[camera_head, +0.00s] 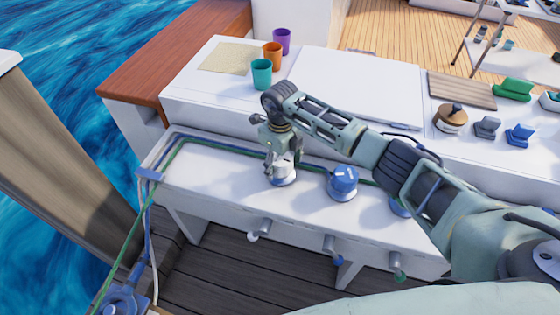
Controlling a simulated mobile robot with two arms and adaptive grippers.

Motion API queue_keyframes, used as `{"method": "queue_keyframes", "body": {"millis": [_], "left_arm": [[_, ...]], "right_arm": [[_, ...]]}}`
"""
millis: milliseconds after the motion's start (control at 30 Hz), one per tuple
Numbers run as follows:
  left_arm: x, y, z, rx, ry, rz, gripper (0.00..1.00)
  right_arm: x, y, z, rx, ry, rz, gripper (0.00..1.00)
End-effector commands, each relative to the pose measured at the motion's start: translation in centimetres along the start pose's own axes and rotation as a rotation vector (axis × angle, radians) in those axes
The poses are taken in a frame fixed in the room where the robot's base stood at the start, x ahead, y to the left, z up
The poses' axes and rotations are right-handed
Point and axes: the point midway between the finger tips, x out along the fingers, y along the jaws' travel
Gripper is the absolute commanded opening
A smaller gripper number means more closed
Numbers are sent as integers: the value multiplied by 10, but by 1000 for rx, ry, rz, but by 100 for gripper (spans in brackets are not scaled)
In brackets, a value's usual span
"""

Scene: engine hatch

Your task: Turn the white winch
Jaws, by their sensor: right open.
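The white winch (286,177) sits on the white bench, left of the blue winch. My right gripper (279,158) is directly above it, pointing down, with its fingers open around or just over the winch top. The fingers hide much of the winch, and I cannot tell whether they touch it. My right arm comes in from the right. My left gripper is not in view.
A blue winch (343,183) stands close to the right; another bluish one is partly hidden by my arm. Green (262,74), orange (272,57) and purple (282,41) cups stand behind. Ropes run along the bench. Short handles (262,228) stick out from its front.

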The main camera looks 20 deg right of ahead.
Motion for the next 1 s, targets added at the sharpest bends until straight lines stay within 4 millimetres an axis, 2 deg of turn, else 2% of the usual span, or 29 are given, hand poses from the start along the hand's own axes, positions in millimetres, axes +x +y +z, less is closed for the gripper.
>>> {"method": "queue_keyframes", "body": {"millis": [67, 167, 667, 1000], "left_arm": [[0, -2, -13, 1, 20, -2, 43], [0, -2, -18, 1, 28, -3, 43], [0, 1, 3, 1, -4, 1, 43], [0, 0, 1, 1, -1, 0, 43]], "right_arm": [[0, 0, 0, 0, -1, 0, 70], [0, 0, 0, 0, -1, 0, 70], [0, 0, 0, -1, -1, 1, 26], [-1, 0, 0, 54, 0, 0, 26]]}}
